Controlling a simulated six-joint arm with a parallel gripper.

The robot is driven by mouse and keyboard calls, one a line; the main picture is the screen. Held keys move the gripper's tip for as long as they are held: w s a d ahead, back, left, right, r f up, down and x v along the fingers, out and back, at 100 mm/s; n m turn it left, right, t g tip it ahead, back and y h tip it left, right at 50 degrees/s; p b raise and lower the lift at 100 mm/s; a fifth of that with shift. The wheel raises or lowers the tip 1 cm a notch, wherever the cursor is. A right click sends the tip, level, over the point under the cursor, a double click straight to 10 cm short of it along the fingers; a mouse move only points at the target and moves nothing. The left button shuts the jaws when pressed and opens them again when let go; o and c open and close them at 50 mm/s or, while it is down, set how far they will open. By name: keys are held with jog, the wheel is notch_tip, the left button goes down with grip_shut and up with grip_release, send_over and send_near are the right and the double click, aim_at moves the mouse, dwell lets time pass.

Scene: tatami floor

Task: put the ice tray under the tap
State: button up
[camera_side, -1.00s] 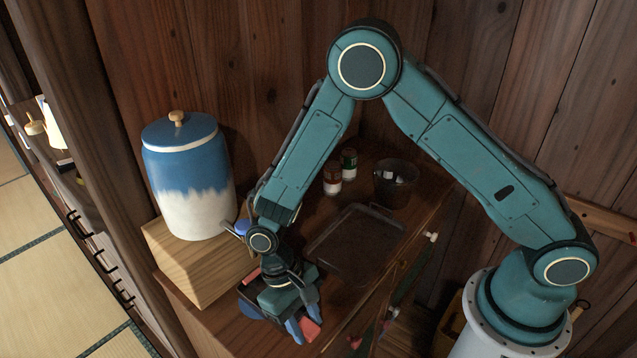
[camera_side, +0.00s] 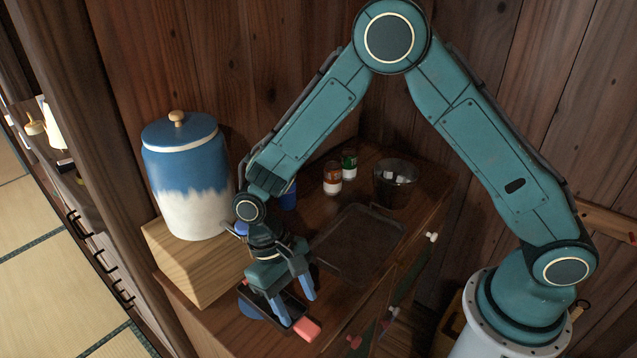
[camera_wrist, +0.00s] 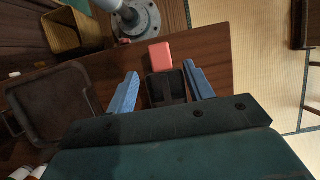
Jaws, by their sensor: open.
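The ice tray, dark with compartments and a coral-pink end, shows in the side view (camera_side: 300,320) and the wrist view (camera_wrist: 166,88). It lies at the cabinet's front left, by a mostly hidden blue disc (camera_side: 249,309); I cannot tell whether it rests on the disc. The blue tap (camera_side: 241,228) is low on the blue-and-white water jar (camera_side: 187,190), partly hidden by my wrist. My gripper (camera_side: 298,312) is open above the tray. In the wrist view its blue fingers (camera_wrist: 160,70) stand either side of the tray, with gaps.
The jar stands on a wooden block (camera_side: 190,262) left of my wrist. A dark flat tray (camera_side: 358,243) lies to the right. Behind it are two small jars (camera_side: 341,172), a blue cup (camera_side: 289,196) and a dark bucket (camera_side: 396,183). The cabinet's front edge is close.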

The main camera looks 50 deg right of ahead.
jog(key=shift+v, duration=1.05)
jog(key=shift+r, duration=0.1)
jog(key=shift+w+d+r, duration=0.1)
jog(key=shift+d+r, duration=0.05)
jog(key=shift+r, duration=0.15)
jog(key=s+d+r+t+y, duration=0.1)
jog(key=s+d+r+t, duration=0.1)
jog(key=d+r, duration=0.5)
jog(key=s+d+r+t, duration=0.1)
jog(key=d+r+t, duration=0.2)
jog(key=r, duration=0.7)
jog(key=s+d+r+t, duration=0.2)
jog(key=s+d+r, duration=0.1)
jog(key=s, duration=0.3)
jog(key=s+d+r+t+h, duration=0.1)
jog(key=s+d+r+t, duration=0.2)
jog(key=s+d, duration=0.3)
jog(key=shift+s+r, duration=0.2)
jog(key=shift+r, duration=0.4)
